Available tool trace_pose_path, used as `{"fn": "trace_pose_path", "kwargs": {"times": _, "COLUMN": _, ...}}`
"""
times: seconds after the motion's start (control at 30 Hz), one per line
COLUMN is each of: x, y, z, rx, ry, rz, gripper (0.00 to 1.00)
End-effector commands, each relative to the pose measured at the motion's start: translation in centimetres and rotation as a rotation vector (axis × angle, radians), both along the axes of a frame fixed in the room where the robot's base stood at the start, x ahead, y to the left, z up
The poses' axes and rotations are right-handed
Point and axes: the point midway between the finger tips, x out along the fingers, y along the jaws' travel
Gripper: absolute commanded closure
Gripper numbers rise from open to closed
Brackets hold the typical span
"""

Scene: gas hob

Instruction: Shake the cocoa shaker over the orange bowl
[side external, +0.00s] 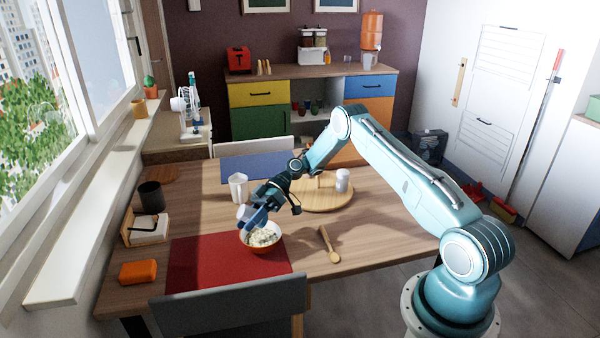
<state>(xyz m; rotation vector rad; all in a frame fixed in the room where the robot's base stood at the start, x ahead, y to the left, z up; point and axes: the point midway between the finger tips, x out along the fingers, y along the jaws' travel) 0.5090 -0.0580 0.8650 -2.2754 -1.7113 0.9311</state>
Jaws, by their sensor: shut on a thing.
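The orange bowl (264,245), filled with pale, lumpy food, stands on the red placemat (215,268) near its right back corner. My gripper (252,215) is just above the back of the bowl, pointing down to the left. It is shut on a small pale container, which I take to be the cocoa shaker (243,211). The shaker looks tilted, and the fingers hide part of it. Its lid and any falling cocoa are too small to tell.
A white cup (238,187) stands close behind my gripper. A round wooden board (325,200) holds a whitish canister (342,180). A wooden spoon (329,244) lies right of the bowl. A dark cup (152,197), a napkin holder (146,230) and an orange block (138,272) are on the left.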

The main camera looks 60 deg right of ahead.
Motion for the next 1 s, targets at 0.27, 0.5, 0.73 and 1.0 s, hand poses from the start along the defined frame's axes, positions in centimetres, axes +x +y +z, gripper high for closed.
{"fn": "trace_pose_path", "kwargs": {"times": 0.27, "x": 0.0, "y": 0.0, "z": 0.0, "rx": 0.000, "ry": 0.000, "rz": 0.000, "gripper": 0.83}}
{"fn": "trace_pose_path", "kwargs": {"times": 0.5, "x": 0.0, "y": 0.0, "z": 0.3, "rx": 0.000, "ry": 0.000, "rz": 0.000, "gripper": 0.83}}
{"fn": "trace_pose_path", "kwargs": {"times": 0.73, "x": 0.0, "y": 0.0, "z": 1.7, "rx": -0.001, "ry": -0.001, "rz": 0.000, "gripper": 0.83}}
{"fn": "trace_pose_path", "kwargs": {"times": 1.0, "x": 0.0, "y": 0.0, "z": 3.3, "rx": -0.002, "ry": 0.000, "rz": -0.002, "gripper": 0.83}}
